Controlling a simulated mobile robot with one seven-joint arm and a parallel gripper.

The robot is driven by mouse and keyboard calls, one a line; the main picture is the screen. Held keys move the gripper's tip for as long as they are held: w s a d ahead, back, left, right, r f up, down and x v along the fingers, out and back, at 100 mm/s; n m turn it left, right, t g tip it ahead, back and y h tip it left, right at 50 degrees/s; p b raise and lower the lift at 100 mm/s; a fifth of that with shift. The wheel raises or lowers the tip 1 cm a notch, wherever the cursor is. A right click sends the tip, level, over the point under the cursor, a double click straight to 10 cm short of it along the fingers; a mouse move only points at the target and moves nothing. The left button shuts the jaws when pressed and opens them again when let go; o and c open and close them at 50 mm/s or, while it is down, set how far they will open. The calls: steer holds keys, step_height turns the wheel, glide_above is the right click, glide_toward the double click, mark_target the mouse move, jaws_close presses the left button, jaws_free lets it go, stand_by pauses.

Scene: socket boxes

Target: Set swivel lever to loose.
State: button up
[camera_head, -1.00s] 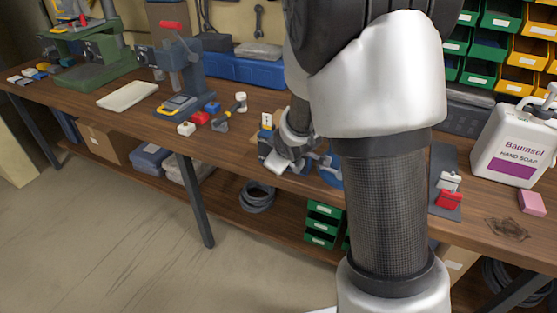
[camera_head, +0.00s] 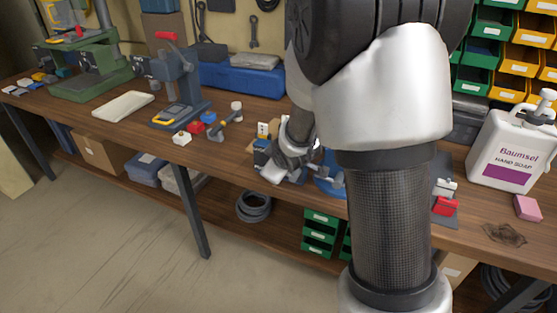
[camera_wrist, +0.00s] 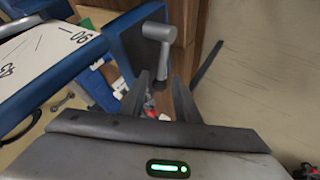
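A blue vise (camera_wrist: 120,55) with a white angle scale (camera_wrist: 50,50) marked 90 and 45 fills the left of the wrist view. In the head view, part of a blue vise (camera_head: 330,182) shows at the bench's front edge, mostly hidden by my arm. A grey lever (camera_wrist: 157,38) with a round end stands beside the blue body in the wrist view. My gripper (camera_wrist: 160,76) has its two dark fingers apart. The lever's lower end appears in line with the gap between the fingertips; I cannot tell whether they touch.
The wooden bench (camera_head: 225,160) runs across the head view. A soap canister (camera_head: 508,150) and a pink block (camera_head: 528,208) stand at right. Switch-like parts (camera_head: 446,196) sit beside my arm. A blue toolbox (camera_head: 240,78) is behind. The floor (camera_head: 120,240) in front is clear.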

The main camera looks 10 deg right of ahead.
steer(key=p+v, duration=0.2)
steer(key=v, duration=1.5)
steer(key=shift+r, duration=0.1)
steer(key=s+r+m+g+p, duration=0.15)
steer(key=s+r+m, duration=0.3)
steer(key=s, duration=0.45)
steer(key=s+r+m+g, duration=0.2)
steer(key=s+r+m, duration=0.25)
steer(key=s, duration=0.45)
step_height(320, 180, up, 11)
steer(key=p, duration=1.2)
steer(key=shift+d+m, duration=0.3)
